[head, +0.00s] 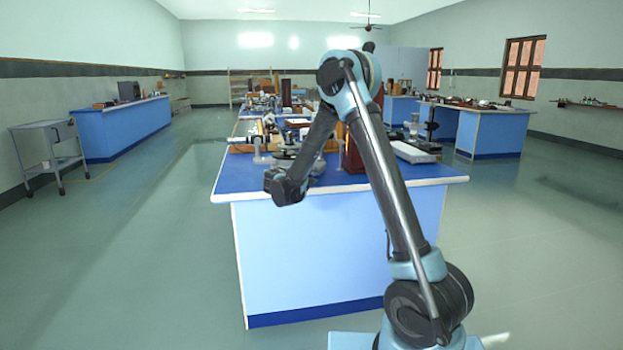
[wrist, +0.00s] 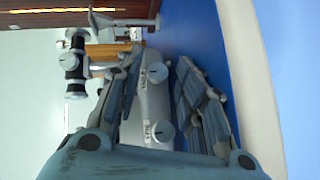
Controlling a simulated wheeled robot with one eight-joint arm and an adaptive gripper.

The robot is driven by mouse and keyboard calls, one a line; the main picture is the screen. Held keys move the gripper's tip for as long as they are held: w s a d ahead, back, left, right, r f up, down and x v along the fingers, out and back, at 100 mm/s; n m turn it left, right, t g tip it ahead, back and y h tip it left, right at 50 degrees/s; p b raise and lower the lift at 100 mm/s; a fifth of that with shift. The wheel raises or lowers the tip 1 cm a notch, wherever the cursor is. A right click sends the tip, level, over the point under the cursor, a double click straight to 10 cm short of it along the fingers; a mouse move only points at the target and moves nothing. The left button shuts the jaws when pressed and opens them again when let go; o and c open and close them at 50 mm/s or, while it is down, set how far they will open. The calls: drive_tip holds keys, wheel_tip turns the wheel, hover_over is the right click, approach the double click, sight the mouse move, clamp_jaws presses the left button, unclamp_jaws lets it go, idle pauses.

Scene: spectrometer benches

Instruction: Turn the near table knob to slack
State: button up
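In the wrist view, two pale round knobs with dark marks sit on a grey metal body of the instrument (wrist: 152,98). One knob (wrist: 160,132) is closer to the camera and the other knob (wrist: 157,72) is farther along. Small labels are beside them, too blurred to read surely. My gripper (wrist: 157,58) is open, its two dark fingers on either side of the grey body and knobs. I cannot tell whether a finger touches anything. In the head view my gripper (head: 284,188) is at the front edge of the blue bench; the knobs are too small to make out there.
The blue bench top (head: 225,188) has a pale edge and carries several instruments behind my gripper. A white box (head: 412,152) and a dark stand (head: 431,125) are at its right. A black eyepiece-like part (wrist: 72,60) stands left in the wrist view.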

idle(0.3)
drive_tip(key=shift+v, duration=3.9)
